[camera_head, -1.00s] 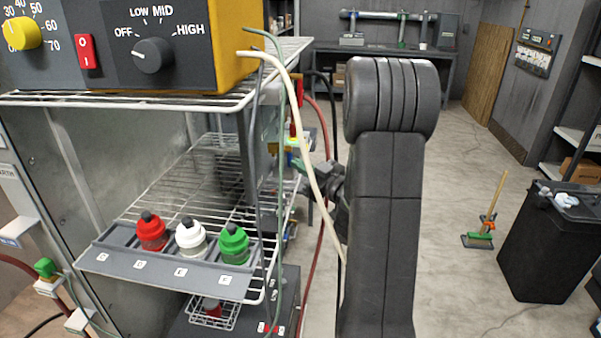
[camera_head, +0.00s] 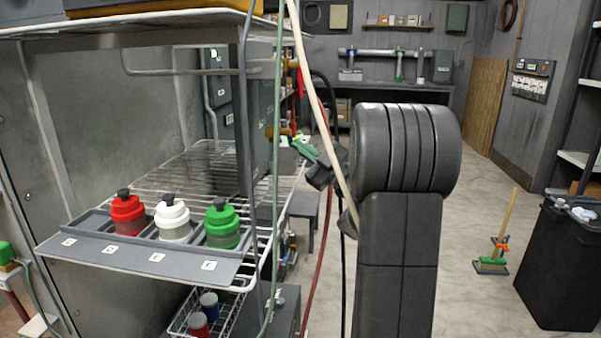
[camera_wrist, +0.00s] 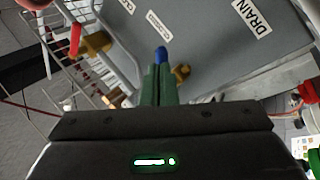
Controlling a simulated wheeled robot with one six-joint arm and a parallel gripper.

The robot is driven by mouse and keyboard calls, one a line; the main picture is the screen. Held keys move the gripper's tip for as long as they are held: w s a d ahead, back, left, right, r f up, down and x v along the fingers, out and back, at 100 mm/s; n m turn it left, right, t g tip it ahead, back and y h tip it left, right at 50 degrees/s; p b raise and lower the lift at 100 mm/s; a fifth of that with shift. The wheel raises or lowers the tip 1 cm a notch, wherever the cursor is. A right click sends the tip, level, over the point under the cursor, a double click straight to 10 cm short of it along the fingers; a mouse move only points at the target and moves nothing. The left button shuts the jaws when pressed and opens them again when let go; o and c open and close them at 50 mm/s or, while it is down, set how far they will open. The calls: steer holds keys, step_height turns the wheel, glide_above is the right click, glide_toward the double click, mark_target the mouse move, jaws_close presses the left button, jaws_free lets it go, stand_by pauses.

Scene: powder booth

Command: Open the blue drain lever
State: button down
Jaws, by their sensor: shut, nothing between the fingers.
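The blue drain lever (camera_wrist: 161,54) shows in the wrist view as a small blue end just beyond my fingertips, with brass fitting (camera_wrist: 182,72) beside it to the right. My gripper (camera_wrist: 160,72) has its green fingers together and empty, pointing at the blue end. I cannot tell whether they touch it. The fingers hide the rest of the lever. A grey panel behind carries a DRAIN label (camera_wrist: 251,16) and a CLOSED label (camera_wrist: 158,22). In the head view my gripper (camera_head: 305,149) is beside the rack's right side, and the blue lever cannot be made out.
A red lever (camera_wrist: 75,40) on a brass valve is left in the wrist view. In the head view, a cream hose (camera_head: 312,95) and a green hose (camera_head: 277,160) hang before my gripper. Red, white and green bottles (camera_head: 172,219) stand on the rack.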

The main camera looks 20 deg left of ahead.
steer(key=n+g+b, duration=0.1)
steer(key=n+b, duration=0.1)
steer(key=b, duration=0.1)
steer(key=w+r+n+g+y+b, duration=0.1)
steer(key=n+g+b, duration=0.1)
steer(key=n+b, duration=0.1)
steer(key=w+n+g+y+b, duration=0.1)
steer(key=n+g+b, duration=0.1)
steer(key=n+b, duration=0.1)
steer(key=shift+a+r, duration=0.2)
steer(key=shift+a, duration=0.05)
steer(key=shift+f, duration=0.1)
